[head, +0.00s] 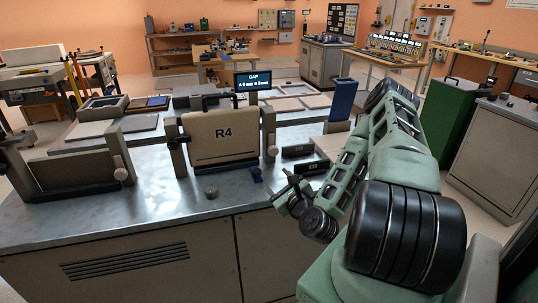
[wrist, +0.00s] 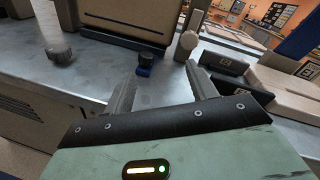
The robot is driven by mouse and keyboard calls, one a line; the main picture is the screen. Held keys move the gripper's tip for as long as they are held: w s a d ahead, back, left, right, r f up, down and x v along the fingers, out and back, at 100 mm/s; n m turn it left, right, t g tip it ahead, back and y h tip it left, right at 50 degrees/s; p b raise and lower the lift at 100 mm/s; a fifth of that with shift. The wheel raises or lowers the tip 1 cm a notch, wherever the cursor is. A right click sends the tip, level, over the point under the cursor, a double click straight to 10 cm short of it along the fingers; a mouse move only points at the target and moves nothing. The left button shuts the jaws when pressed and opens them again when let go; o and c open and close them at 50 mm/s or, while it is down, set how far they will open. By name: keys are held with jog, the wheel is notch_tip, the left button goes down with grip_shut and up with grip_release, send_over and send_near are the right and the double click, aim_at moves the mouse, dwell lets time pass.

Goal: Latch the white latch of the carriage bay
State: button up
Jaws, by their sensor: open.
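My gripper (head: 283,190) is open and empty at the bench's front edge, right of the carriage. Its two fingers (wrist: 160,75) point toward the bench, apart from the knob.
A blue-and-black knob (wrist: 145,64) and a grey knob (wrist: 60,54) stand on the bench before the carriage. Dark labelled blocks (wrist: 225,69) lie to the right. Another frame (head: 75,175) stands at left. A small display (head: 253,80) is behind. The front bench top is mostly clear.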

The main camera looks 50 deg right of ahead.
aim_at(274, 152)
jog(key=d+m+h, duration=0.1)
jog(key=s+d+m+h+b, duration=0.1)
jog(key=d+m+b, duration=0.1)
jog(key=m, duration=0.1)
jog(key=shift+s+d+g+h, duration=0.15)
jog(key=shift+s+g+h, duration=0.15)
jog(key=shift+h, duration=0.1)
jog(key=b+x, duration=0.4)
jog(key=shift+w+d+f, duration=0.15)
jog(key=shift+w, duration=0.15)
jog(key=b+x, duration=0.2)
jog(key=b, duration=0.5)
jog(key=shift+w+d, duration=0.15)
jog(key=x, duration=0.9)
jog(key=shift+r+p, duration=0.3)
jog(key=shift+r, duration=0.05)
jog(key=c, duration=1)
